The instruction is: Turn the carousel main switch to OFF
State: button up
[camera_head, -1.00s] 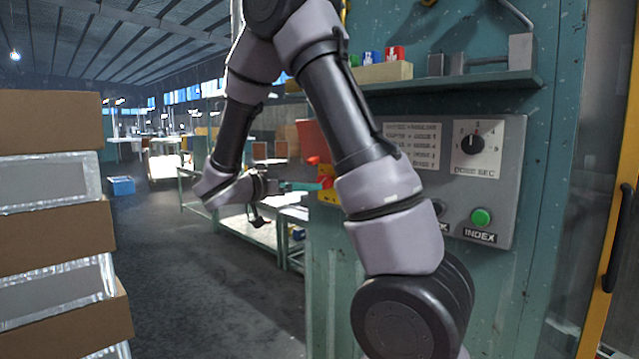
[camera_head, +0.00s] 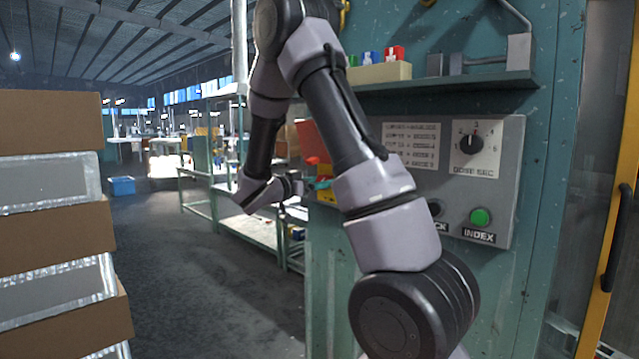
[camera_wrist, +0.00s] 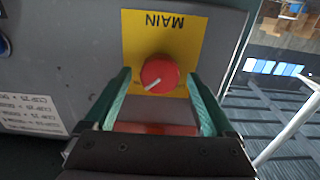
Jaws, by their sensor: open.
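The main switch is a red round knob (camera_wrist: 159,73) on a yellow plate (camera_wrist: 185,48) lettered MAIN, upside down in the wrist view. A white line on the knob points to the lower left there. My gripper (camera_wrist: 159,78) is open, its two green fingers on either side of the knob, with small gaps visible. How deep the fingertips reach cannot be told. In the head view my gripper (camera_head: 316,184) is at the panel's left end, partly behind my arm; only bits of the yellow plate (camera_head: 327,196) show. No OFF lettering is readable.
The grey control panel (camera_head: 507,190) carries a black dial (camera_head: 471,144) and a green INDEX button (camera_head: 480,217). A shelf (camera_head: 450,83) juts out above it. A red part (camera_wrist: 155,128) lies below the knob between my fingers. Stacked boxes (camera_head: 50,225) stand left; floor between is clear.

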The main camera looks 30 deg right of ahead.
jog(key=shift+c, duration=0.3)
jog(key=c, duration=1.3)
jog(key=shift+n, duration=0.4)
jog(key=n, duration=1.7)
jog(key=shift+w+a+f, duration=0.1)
jog(key=shift+w+f, duration=0.15)
jog(key=shift+f, duration=0.05)
